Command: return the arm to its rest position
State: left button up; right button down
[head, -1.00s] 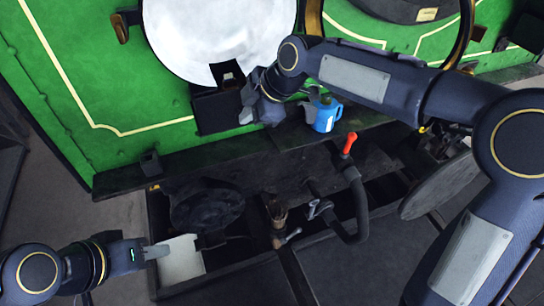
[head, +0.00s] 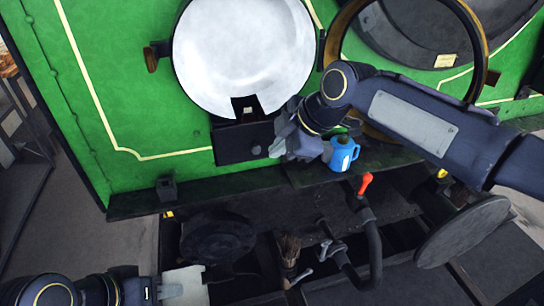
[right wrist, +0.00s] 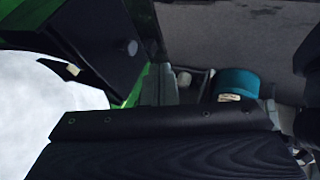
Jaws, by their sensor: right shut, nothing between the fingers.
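My right arm comes in from the right in the head view. Its right gripper (head: 275,150) is shut and empty, at the right edge of a black box (head: 238,143) below the round white door. I cannot tell whether it touches the box. In the right wrist view, the grey fingers (right wrist: 160,86) show just above the dark gripper body. My left gripper (head: 158,289) is at the lower left of the head view, by a pale flat plate (head: 184,288). Its fingertips are too small to tell open from shut, and I cannot tell whether it holds the plate.
A blue can (head: 342,154) stands on the dark ledge (head: 130,203) close to the right gripper; it also shows in the right wrist view (right wrist: 238,84). A red-topped lever (head: 365,185) rises below. The white door (head: 243,55) and an open ring (head: 478,50) are behind.

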jog(key=v, duration=0.5)
jog(key=s+d+f+m+t+h, duration=0.1)
jog(key=s+d+f+m, duration=0.2)
jog(key=s+d+m, duration=0.35)
jog(key=s+d+f+m+h, duration=0.1)
jog(key=s+d+f+m, duration=0.35)
jog(key=d, duration=0.35)
jog(key=s+d+f+m, duration=0.4)
jog(key=s+f+m, duration=0.6)
jog(key=s+m, duration=0.1)
jog(key=shift+s+f+t, duration=0.25)
jog(key=shift+s+t, duration=0.15)
jog(key=shift+s, duration=0.25)
